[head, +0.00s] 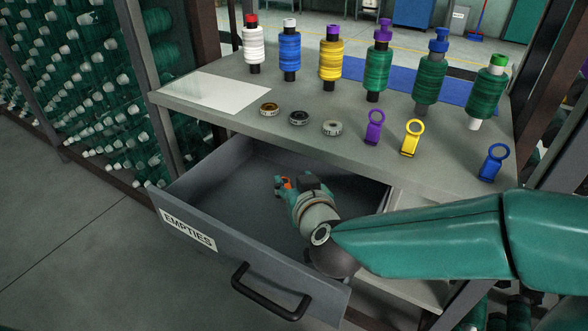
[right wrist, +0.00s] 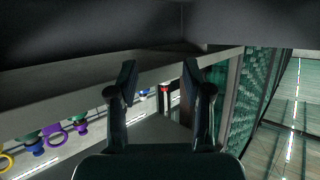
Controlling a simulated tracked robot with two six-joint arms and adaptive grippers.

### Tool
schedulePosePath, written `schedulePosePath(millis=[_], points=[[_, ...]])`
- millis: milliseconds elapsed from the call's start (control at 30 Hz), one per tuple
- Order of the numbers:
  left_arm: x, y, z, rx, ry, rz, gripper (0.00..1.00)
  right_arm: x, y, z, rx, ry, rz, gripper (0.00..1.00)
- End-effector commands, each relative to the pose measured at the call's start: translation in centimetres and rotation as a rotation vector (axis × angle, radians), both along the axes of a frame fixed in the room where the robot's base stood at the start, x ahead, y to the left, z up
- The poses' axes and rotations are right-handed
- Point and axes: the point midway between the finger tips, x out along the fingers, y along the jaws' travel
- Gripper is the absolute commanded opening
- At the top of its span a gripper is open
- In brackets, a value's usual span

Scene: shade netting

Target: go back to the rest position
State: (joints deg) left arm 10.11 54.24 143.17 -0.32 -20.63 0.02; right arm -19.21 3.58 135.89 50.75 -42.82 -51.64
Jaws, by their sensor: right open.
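My right gripper (head: 284,184) is over or inside the open drawer (head: 185,213) labelled EMPTIES in the head view. I cannot tell its depth against the drawer rim. In the right wrist view its two dark fingers (right wrist: 160,78) stand apart with nothing held between them. My right arm reaches in from the right, across the drawer's right side and the table's front right corner. My left gripper is not in view. The visible part of the drawer floor (head: 245,180) looks bare; part is hidden behind my arm.
A black handle (head: 270,293) juts from the drawer front. Spool racks (head: 85,80) stand left.

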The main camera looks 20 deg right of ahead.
Motion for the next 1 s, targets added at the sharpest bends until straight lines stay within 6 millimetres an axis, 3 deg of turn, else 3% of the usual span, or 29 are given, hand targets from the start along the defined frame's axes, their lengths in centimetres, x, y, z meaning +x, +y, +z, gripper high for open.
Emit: schedulePosePath(millis=[233,733,1000], points=[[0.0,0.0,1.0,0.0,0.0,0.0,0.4,-2.1,0.3,0.8,0.0,0.0,0.0,0.5],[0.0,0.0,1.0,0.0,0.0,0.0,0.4,-2.2,0.3,0.8,0.0,0.0,-0.001,0.5],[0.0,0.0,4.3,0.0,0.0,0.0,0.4,-2.1,0.3,4.2,0.0,0.0,-0.001,0.5]])
